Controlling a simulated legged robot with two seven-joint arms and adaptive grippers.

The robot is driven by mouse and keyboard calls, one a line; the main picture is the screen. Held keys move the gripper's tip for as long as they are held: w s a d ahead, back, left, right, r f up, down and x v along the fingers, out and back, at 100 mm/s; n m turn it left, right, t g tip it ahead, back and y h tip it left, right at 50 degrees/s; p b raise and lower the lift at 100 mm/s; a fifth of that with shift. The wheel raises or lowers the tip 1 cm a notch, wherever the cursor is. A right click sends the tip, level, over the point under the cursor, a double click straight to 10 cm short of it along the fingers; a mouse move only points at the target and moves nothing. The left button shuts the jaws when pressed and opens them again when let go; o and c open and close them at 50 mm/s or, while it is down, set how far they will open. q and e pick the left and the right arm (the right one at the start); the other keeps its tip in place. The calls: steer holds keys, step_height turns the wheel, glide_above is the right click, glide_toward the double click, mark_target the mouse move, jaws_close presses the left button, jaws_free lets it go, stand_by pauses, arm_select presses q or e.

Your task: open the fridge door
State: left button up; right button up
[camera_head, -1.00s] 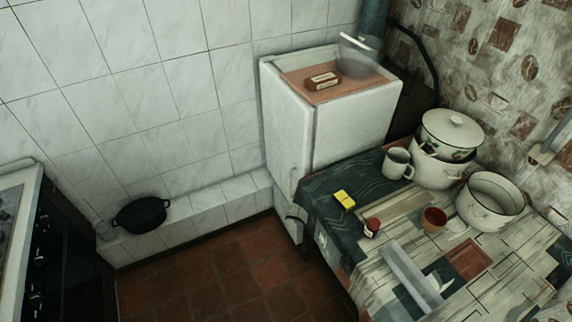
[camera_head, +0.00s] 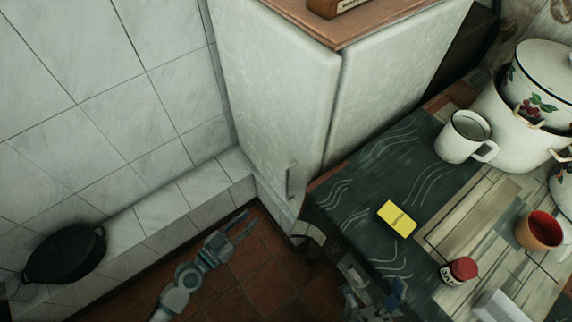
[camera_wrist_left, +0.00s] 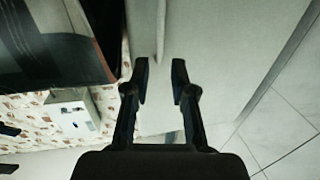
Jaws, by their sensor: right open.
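The white fridge (camera_head: 400,85) stands at the back against the tiled wall. Its door (camera_head: 275,90) is the left face and looks shut. A small grey handle (camera_head: 290,182) sits low on the door near its right edge. My left gripper (camera_head: 245,222) is over the floor, left of and below the handle, apart from it. In the left wrist view its two fingers (camera_wrist_left: 162,78) are spread with nothing between them, and the pale fridge surface is beyond. My right gripper (camera_head: 372,290) is at the table's front left edge, partly hidden in the low picture; its jaws are open.
The table (camera_head: 375,165) stands close to the fridge's right side, with a yellow box (camera_head: 397,218), a white mug (camera_head: 465,137), a red-lidded jar (camera_head: 459,270) and pots. A black pot (camera_head: 65,255) sits on the tiled ledge (camera_head: 160,218). Floor (camera_head: 265,265) before the door is clear.

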mark_target(286, 180)
arm_select(q)
steer(key=x, duration=1.1)
steer(key=p+x, duration=0.1)
steer(key=x, duration=0.5)
steer(key=shift+r, duration=0.25)
steer(key=shift+a, duration=0.1)
jaws_close()
